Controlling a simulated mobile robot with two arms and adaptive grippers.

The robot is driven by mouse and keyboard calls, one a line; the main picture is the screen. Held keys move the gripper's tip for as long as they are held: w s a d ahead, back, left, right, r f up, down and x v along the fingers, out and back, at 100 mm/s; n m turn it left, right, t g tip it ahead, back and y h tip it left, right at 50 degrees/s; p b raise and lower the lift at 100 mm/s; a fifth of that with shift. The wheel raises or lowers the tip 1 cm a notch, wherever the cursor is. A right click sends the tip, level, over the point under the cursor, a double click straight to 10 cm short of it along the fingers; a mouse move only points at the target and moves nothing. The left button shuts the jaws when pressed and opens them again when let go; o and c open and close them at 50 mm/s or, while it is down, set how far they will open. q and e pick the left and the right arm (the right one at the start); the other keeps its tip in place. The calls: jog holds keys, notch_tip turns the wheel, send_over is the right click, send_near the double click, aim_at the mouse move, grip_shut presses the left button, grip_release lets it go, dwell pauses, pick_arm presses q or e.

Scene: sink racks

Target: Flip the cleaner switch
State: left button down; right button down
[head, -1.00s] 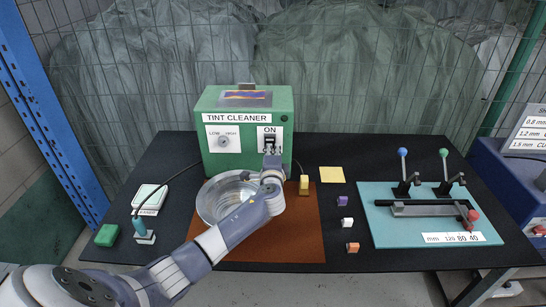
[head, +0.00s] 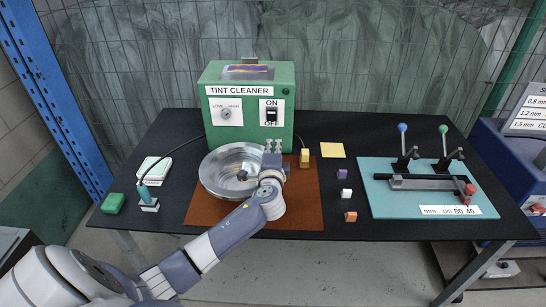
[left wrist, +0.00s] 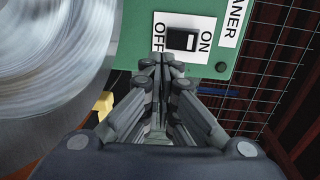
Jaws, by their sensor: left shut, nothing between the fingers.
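The green tint cleaner box (head: 247,105) stands at the back of the black table. Its black switch (head: 271,114) sits on a white plate between the labels ON above and OFF below. The switch also shows in the left wrist view (left wrist: 182,39), with a light strip along its ON-side edge. My left gripper (head: 272,146) is shut and empty, in front of and below the switch, apart from it in the head view. In the left wrist view its closed fingertips (left wrist: 163,60) point at the plate near the OFF side. My right gripper is not in view.
A round metal bowl (head: 212,183) stands on the brown mat (head: 299,210), left of my gripper. A yellow block (head: 304,158) is to its right. Several small blocks and a teal board (head: 385,205) with two levers lie further right.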

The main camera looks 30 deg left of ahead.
pick_arm(q)
jog(key=shift+v, duration=0.85)
jog(key=shift+s+d+f, duration=0.2)
jog(key=shift+s, duration=0.1)
jog(key=shift+s+f, duration=0.1)
jog(key=shift+s, duration=0.1)
jog(key=shift+s+d, duration=0.1)
jog(key=shift+d, duration=0.05)
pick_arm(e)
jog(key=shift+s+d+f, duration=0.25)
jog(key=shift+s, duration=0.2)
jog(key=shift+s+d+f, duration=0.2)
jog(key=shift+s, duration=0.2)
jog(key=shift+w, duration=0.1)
